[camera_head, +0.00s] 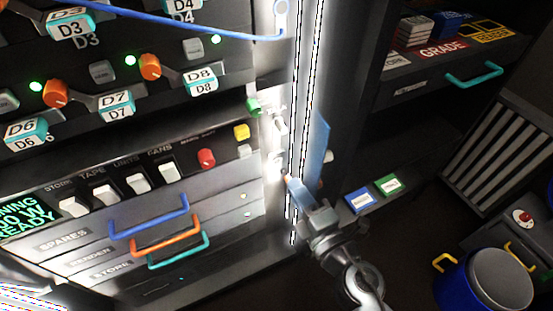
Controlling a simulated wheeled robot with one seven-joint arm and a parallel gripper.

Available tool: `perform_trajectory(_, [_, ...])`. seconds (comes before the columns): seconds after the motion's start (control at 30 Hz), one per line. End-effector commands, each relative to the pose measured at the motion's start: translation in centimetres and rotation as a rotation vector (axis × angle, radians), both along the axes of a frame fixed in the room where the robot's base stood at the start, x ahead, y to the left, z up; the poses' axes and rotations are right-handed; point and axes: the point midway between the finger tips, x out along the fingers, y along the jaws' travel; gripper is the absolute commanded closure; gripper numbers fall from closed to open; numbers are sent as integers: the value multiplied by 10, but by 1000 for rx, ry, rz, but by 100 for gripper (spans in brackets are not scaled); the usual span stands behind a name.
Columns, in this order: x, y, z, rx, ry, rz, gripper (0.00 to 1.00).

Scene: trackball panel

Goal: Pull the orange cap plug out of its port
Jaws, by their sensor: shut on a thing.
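My gripper (287,179) reaches in from the lower right to the bright vertical strip at the right edge of the panel. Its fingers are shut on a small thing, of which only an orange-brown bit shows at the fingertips. This looks like the orange cap plug (286,177), mostly hidden by the fingers. I cannot tell whether it is still seated in its port. The port itself is not clearly visible behind the gripper.
A green fitting (253,105) and pale fittings (279,121) sit higher on the strip. A blue cable (200,26) crosses the top. Drawers with a blue handle (149,216) and others lie left. A blue bin (485,281) stands at lower right.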

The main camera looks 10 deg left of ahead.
Motion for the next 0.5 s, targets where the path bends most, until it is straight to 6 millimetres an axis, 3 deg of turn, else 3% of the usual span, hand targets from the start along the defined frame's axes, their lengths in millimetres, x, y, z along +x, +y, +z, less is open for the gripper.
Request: perform_trajectory(0.5, [-32,-22,-1,-1,2,-1,100])
